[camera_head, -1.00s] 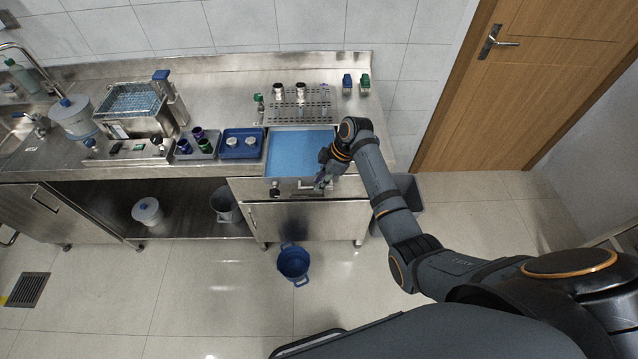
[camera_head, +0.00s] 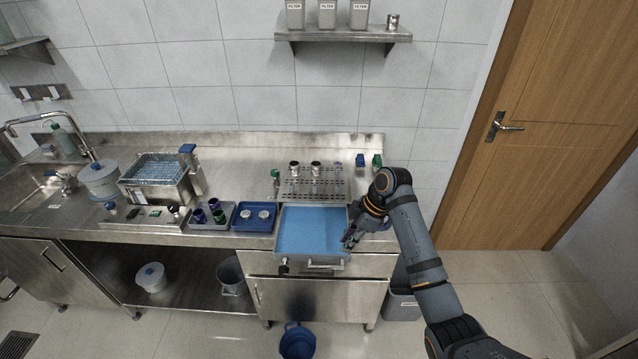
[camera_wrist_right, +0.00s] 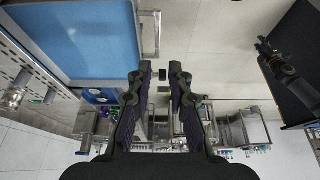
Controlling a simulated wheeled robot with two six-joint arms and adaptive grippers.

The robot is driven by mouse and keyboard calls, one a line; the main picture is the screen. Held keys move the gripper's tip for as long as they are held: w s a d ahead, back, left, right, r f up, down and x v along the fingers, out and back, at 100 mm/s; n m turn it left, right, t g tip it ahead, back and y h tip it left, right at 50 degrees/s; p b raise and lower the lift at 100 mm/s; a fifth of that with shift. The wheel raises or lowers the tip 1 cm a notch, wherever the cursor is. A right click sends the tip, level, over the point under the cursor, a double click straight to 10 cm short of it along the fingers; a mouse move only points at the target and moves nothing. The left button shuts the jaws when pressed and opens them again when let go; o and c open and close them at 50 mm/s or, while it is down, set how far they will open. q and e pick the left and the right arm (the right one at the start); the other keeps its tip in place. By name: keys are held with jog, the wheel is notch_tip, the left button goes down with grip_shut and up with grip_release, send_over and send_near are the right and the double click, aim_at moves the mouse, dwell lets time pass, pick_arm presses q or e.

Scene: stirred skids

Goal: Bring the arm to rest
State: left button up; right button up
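My right arm (camera_head: 415,245) reaches in from the lower right in the head view. Its gripper (camera_head: 347,240) hangs at the right front corner of an open drawer (camera_head: 312,232) with a blue inside. In the right wrist view the two fingers (camera_wrist_right: 160,75) stand apart, with nothing held between them. The drawer's blue inside (camera_wrist_right: 75,35) and its metal handle (camera_wrist_right: 150,35) show to the left of the fingers there. My left arm is outside the head view. A dark jointed part at the right of the wrist view may be my left arm, but its fingers are unclear.
The steel counter (camera_head: 235,170) holds a perforated rack (camera_head: 312,183), a blue tray (camera_head: 254,217) and a water bath (camera_head: 155,180). A grey bin (camera_head: 402,305) stands below right; a blue bucket (camera_head: 297,342) is on the floor. The floor before the door (camera_head: 470,150) is clear.

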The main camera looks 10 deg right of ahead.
jog(key=s+f+m+h, duration=0.2)
jog(key=s+f+m, duration=0.3)
jog(key=s+f, duration=0.25)
jog(key=s+d+m+t+h, duration=0.2)
jog(key=s+d+m+h, duration=0.15)
jog(key=s+m, duration=0.85)
jog(key=s+d+f+n+g+b, duration=0.1)
jog(key=s+f, duration=0.2)
jog(key=f, duration=1.2)
jog(key=s+d+f+n+b, duration=0.2)
jog(key=s+f, duration=0.2)
jog(key=f, duration=1)
jog(key=s+f+g+b, duration=0.1)
jog(key=s+f, duration=1.5)
jog(key=s, duration=0.1)
jog(key=shift+s+d+f+b, duration=0.15)
jog(key=shift+d+f+b, duration=0.15)
jog(key=shift+f+b, duration=0.1)
